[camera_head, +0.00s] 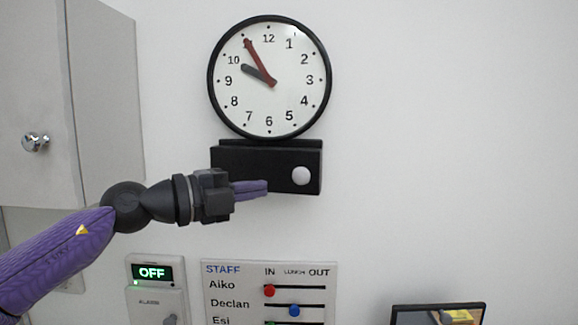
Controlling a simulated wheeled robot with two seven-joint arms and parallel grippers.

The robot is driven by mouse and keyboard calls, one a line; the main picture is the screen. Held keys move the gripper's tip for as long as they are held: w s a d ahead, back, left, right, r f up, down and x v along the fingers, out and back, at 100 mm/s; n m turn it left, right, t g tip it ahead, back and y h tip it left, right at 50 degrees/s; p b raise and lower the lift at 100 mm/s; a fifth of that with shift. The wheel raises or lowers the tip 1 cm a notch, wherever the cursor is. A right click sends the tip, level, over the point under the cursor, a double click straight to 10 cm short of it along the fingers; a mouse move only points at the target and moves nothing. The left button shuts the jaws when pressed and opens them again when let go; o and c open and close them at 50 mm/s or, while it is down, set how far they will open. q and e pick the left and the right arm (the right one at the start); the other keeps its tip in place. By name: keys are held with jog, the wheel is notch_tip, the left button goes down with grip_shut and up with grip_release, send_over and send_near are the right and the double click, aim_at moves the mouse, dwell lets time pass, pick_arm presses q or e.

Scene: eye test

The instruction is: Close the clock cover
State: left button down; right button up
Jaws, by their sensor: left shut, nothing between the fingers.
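A round wall clock (290,75) with a black rim and white face hangs at the upper middle. Its dark hour hand points near 10 and its red minute hand near 11. Directly below it is a black box or flap (270,160) with a round white knob (301,176) at its right end. I cannot tell whether this black part is the clock cover, and no clear cover shows over the face. My left gripper (265,187) is shut and empty, its fingertips pointing right, in front of the black part's lower edge, left of the knob. Whether they touch is unclear. My right gripper is out of view.
A grey cabinet (105,90) with a round knob stands at the left. Below are an alarm box (143,293) reading OFF, a staff board (325,272) with coloured sliders, and a dark-framed screen or picture (400,316). The wall to the right is clear.

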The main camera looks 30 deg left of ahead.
aim_at(304, 174)
pick_arm(q)
jog(key=w+p, duration=0.1)
jog(key=w, duration=0.1)
jog(key=w+d+p, duration=0.1)
jog(key=w, duration=0.2)
jog(key=w+d+p, duration=0.1)
jog(key=w, duration=0.2)
jog(key=shift+w, duration=0.1)
jog(key=shift+w+a, duration=0.15)
jog(key=shift+w, duration=0.05)
jog(key=shift+n+t+y, duration=0.5)
jog(key=shift+n+y, duration=0.1)
jog(key=shift+y, duration=0.3)
jog(key=w+p, duration=0.1)
jog(key=p, duration=0.1)
jog(key=w+p, duration=0.3)
jog(key=p, duration=0.1)
jog(key=shift+w+d+r, duration=0.3)
jog(key=shift+w+r, duration=0.05)
jog(key=shift+r, duration=0.05)
jog(key=shift+w+f+p, duration=0.15)
jog(key=shift+p, duration=0.15)
jog(key=shift+f, duration=0.2)
